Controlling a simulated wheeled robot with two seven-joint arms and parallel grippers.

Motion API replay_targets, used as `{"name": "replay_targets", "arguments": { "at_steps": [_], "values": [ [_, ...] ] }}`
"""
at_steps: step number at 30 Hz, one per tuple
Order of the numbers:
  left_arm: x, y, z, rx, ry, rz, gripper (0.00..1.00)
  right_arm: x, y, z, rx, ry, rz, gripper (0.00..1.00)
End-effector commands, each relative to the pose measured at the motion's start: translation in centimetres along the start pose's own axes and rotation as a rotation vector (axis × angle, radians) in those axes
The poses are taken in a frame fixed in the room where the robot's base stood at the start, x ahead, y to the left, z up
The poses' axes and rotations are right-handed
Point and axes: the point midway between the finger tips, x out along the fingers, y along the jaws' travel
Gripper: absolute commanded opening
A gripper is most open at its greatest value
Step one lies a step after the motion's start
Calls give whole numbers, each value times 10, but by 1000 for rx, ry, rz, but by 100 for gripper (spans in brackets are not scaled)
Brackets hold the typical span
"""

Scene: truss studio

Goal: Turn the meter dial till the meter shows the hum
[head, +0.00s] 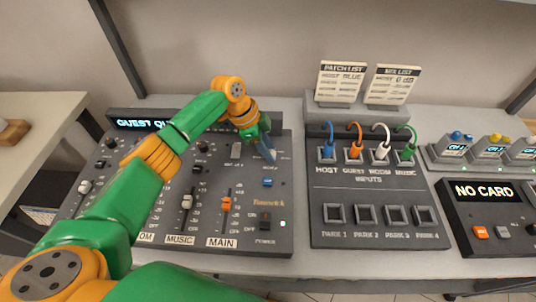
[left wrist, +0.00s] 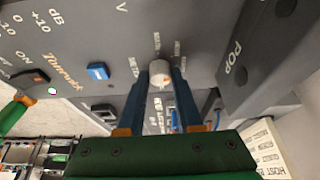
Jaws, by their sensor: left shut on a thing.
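The meter dial is a pale round knob (left wrist: 160,72) on the dark mixing desk (head: 287,215). My left gripper (left wrist: 160,82) has its blue fingers on both sides of the knob, shut on it. In the head view my left gripper (head: 267,148) reaches down to the desk's upper right, and its fingers hide the knob. The labels around the knob are too small to read surely. The desk's lit display (head: 138,124) reads "GUEST QU", with the rest hidden behind my arm. My right gripper is not in view.
A blue button (head: 268,182) and a power switch (head: 265,223) lie below the dial. Fader caps, one orange (head: 227,204), stand left of them.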

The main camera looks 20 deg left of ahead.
Motion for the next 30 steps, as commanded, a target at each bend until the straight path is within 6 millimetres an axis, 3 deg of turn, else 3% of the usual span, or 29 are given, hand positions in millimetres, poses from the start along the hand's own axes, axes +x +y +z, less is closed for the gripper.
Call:
{"name": "replay_targets", "arguments": {
  "at_steps": [1, 9, 29, 30],
  "values": [
    [4, -1, 0, 26, 5, 10, 0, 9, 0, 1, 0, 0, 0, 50],
    [2, -2, 0, 148, 2, 60, 0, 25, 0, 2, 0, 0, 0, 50],
    [0, -2, -1, 200, 0, 82, 0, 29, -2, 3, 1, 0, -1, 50],
    [0, -2, 0, 200, 0, 82, 40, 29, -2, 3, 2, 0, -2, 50]
  ]
}}
